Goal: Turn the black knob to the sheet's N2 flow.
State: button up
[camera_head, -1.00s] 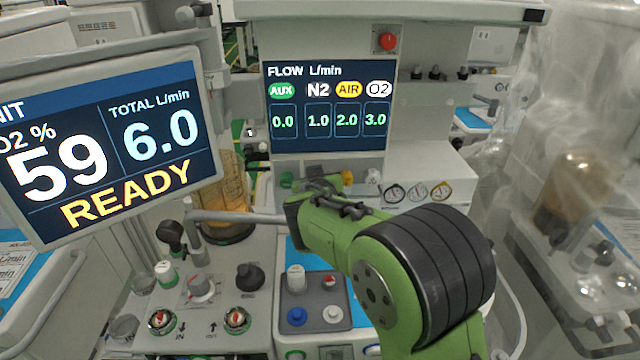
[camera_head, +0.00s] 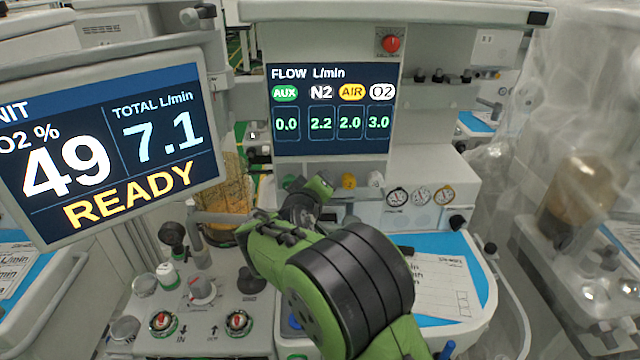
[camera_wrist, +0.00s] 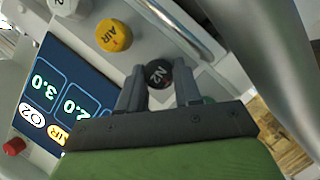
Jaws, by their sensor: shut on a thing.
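The black N2 knob (camera_wrist: 158,73) sits between my gripper's two fingers in the wrist view. My gripper (camera_wrist: 160,86) is shut on it. In the head view my gripper and arm hide the black knob. The flow screen (camera_head: 331,108) reads AUX 0.0, N2 2.2, AIR 2.0 and O2 3.0. The paper sheet (camera_head: 440,287) lies on the blue surface at right, partly behind my arm; its writing is too small to read.
The yellow AIR knob (camera_head: 348,181) and white O2 knob (camera_head: 375,180) are right of the black knob, the green AUX knob (camera_head: 290,183) left of it. The left monitor (camera_head: 108,150) reads 49 and total 7.1. A metal rail (camera_wrist: 178,28) runs near the knobs.

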dwell(0.5)
jog(key=o, duration=1)
jog(key=shift+o, duration=0.2)
jog(key=v, duration=1.5)
jog(key=shift+s+a+p, duration=0.2)
jog(key=shift+s+p, duration=0.15)
jog(key=shift+c, duration=0.3)
